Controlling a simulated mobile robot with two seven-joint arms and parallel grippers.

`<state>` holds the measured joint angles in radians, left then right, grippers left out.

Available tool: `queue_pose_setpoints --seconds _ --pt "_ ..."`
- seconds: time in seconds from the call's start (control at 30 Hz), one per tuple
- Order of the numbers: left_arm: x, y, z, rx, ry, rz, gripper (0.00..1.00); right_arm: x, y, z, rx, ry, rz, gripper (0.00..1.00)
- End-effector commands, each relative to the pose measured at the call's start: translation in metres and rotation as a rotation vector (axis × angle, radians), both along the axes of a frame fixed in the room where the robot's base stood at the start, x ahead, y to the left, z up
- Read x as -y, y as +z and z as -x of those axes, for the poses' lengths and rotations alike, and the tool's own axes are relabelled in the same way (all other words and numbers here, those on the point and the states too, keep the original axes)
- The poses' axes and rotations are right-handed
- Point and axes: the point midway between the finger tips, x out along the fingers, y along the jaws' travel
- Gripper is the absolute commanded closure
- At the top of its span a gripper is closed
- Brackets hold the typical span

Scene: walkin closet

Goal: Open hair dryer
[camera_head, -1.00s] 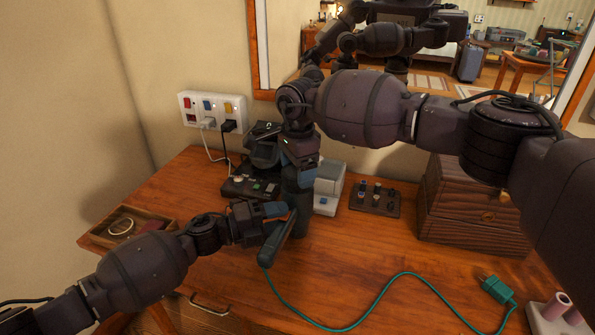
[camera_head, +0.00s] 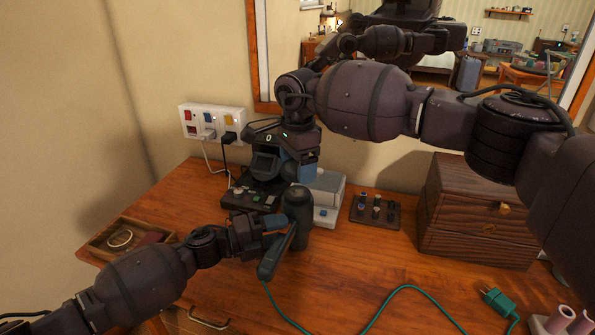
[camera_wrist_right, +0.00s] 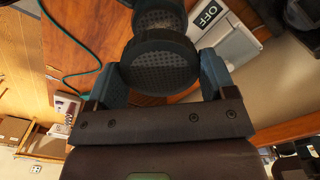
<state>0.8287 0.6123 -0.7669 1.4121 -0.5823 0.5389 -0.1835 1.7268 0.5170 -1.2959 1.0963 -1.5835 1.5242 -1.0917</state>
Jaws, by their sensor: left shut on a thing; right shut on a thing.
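The dark hair dryer (camera_head: 297,218) is held above the wooden table, its handle (camera_head: 270,264) hanging down with a green cord. My left gripper (camera_head: 284,224) is shut on the handle. My right gripper (camera_head: 298,172) is just above and behind the barrel. In the right wrist view, the right gripper (camera_wrist_right: 162,72) is shut on a round dark cap (camera_wrist_right: 158,62) with a mesh face. Beyond it is another round meshed part, the dryer's barrel end (camera_wrist_right: 158,16). The cap looks apart from the barrel.
A black device (camera_head: 252,196) and a grey switch box (camera_head: 328,200) stand behind the dryer. A small rack (camera_head: 376,212), a wooden chest (camera_head: 470,225) and a green plug (camera_head: 495,300) are to the right. A tray (camera_head: 105,243) is at left. The front middle is clear.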

Motion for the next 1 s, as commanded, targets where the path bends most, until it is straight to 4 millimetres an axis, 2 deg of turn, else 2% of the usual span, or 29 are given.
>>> queue_pose_setpoints --seconds 0.1,0.13,0.3,0.67,0.87,1.0 --pt "0.000 0.001 0.000 0.000 -0.001 0.001 1.00 0.000 -0.001 0.000 0.000 0.000 0.000 0.52" --pt "0.000 0.001 0.000 0.000 -0.001 0.001 0.49 0.000 -0.001 0.000 0.000 0.000 0.000 0.52" --pt "0.000 0.000 0.000 0.000 0.000 0.001 0.24 0.000 -0.001 0.000 0.000 0.000 0.000 0.52" --pt "-0.004 0.000 0.001 0.000 0.001 0.000 0.24 0.000 0.000 0.000 0.001 0.000 0.000 0.52" --pt "-0.031 0.001 0.010 0.002 0.002 -0.002 0.24 0.000 0.008 0.001 0.009 0.000 0.000 0.52" --pt "-0.057 0.001 0.018 0.001 0.003 -0.003 0.24 0.000 0.013 0.001 0.013 0.000 0.000 0.52"
